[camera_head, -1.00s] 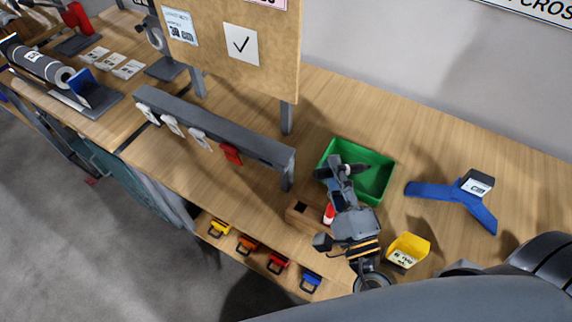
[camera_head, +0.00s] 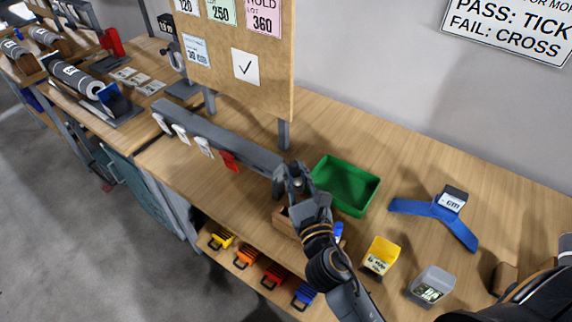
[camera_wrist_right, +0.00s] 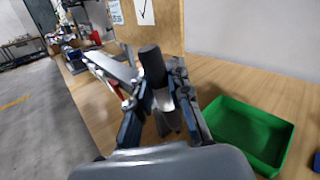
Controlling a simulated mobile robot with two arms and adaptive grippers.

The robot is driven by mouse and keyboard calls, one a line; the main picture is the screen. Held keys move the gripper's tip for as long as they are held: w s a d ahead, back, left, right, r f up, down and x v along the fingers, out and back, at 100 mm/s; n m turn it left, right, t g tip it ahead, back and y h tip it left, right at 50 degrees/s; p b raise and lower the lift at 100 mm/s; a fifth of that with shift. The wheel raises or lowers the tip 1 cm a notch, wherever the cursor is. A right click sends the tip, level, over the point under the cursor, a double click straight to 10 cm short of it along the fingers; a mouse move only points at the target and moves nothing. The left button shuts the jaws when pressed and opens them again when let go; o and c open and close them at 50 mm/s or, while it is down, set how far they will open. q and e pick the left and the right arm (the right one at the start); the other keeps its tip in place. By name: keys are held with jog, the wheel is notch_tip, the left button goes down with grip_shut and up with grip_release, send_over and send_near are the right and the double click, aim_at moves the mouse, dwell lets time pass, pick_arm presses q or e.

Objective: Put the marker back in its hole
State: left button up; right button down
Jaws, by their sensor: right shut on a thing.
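My right gripper (camera_head: 294,180) is shut on a marker with a dark cylindrical end, best seen in the right wrist view (camera_wrist_right: 153,64). The marker stands roughly upright between the fingers (camera_wrist_right: 163,92). In the head view, the gripper is over the bench beside the grey rail's right end. The wooden holder block (camera_head: 282,221) is below it, mostly hidden by my arm, and its hole cannot be seen. A blue-capped marker (camera_head: 338,232) shows just right of my arm. My left gripper is not in view.
An empty green tray (camera_head: 347,187) lies right of the gripper. The grey rail (camera_head: 222,139) with hanging tags is close on the left, under the board (camera_head: 262,85). A yellow bin (camera_head: 381,256), a grey bin (camera_head: 432,285) and a blue stand (camera_head: 437,212) are to the right.

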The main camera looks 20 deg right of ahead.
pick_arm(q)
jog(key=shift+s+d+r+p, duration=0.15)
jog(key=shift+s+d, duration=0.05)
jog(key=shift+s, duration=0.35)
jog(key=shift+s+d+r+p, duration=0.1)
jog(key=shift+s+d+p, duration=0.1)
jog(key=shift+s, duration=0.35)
pick_arm(e)
jog(key=shift+w+a+r+m+y, duration=0.25)
jog(key=shift+w+a+m, duration=0.15)
jog(key=shift+w, duration=0.15)
jog(key=shift+w+a+r+m+y, duration=0.2)
jog(key=shift+w+a+m, duration=0.1)
jog(key=shift+w+a, duration=0.15)
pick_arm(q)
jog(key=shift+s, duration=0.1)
pick_arm(e)
jog(key=shift+f, duration=0.1)
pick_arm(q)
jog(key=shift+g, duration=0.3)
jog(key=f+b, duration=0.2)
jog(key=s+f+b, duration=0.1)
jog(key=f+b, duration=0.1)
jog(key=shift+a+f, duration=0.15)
pick_arm(e)
notch_tip(320, 180, down, 8)
jog(key=n+y, duration=0.2)
jog(key=y, duration=0.2)
jog(key=shift+n+g, duration=0.3)
jog(key=shift+g, duration=0.1)
